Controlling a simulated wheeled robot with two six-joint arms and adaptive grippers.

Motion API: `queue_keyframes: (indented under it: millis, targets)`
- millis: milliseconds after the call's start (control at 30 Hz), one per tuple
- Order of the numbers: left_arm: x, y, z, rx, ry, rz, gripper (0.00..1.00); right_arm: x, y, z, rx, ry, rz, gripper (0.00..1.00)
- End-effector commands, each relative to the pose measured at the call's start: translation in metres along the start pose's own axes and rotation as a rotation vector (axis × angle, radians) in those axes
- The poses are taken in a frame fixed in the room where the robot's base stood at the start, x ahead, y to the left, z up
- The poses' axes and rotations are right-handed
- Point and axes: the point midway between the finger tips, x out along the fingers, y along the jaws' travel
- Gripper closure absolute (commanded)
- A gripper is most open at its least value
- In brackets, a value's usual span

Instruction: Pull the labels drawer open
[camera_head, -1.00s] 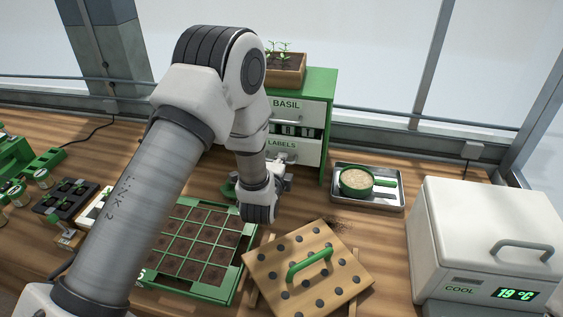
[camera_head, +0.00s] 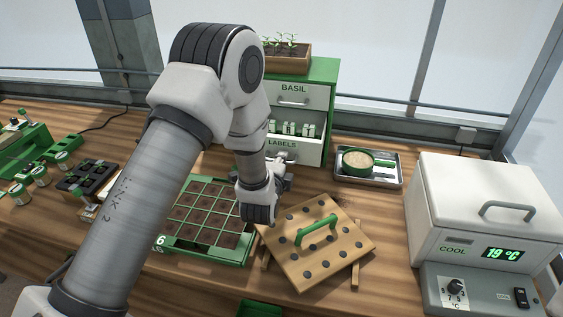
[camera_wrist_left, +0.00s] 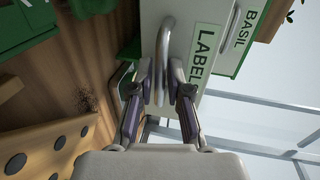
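The labels drawer (camera_head: 308,150) is the lower white drawer of the green cabinet (camera_head: 325,75). It stands partly open, and several white-and-green labels (camera_head: 290,129) show inside it. Its front, marked LABELS, also shows in the left wrist view (camera_wrist_left: 205,75). My left gripper (camera_head: 281,163) is at this drawer's front. In the left wrist view my left gripper's fingers (camera_wrist_left: 160,82) are on both sides of the grey bar handle (camera_wrist_left: 167,45) and look closed around it. My right gripper is in neither view.
The basil drawer (camera_head: 305,103) above is shut, and a seedling box (camera_head: 285,55) stands on the cabinet. A seed tray (camera_head: 247,256) and a wooden dibber board (camera_head: 345,262) lie in front. A metal tray (camera_head: 368,183) and white cooler (camera_head: 470,190) stand to the right.

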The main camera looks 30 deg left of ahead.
Motion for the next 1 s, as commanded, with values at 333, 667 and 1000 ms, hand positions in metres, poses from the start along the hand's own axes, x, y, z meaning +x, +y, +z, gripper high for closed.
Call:
queue_keyframes:
  millis: [333,667,1000]
  targets:
    - [-0.001,0.000,0.000,0.000,0.000,0.001,0.65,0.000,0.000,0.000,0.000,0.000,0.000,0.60]
    - [-0.064,0.001,-0.001,0.005,0.002,0.004,0.65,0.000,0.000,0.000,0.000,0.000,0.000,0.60]
    - [-0.120,0.000,0.000,0.001,0.001,0.001,0.65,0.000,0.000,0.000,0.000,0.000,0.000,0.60]
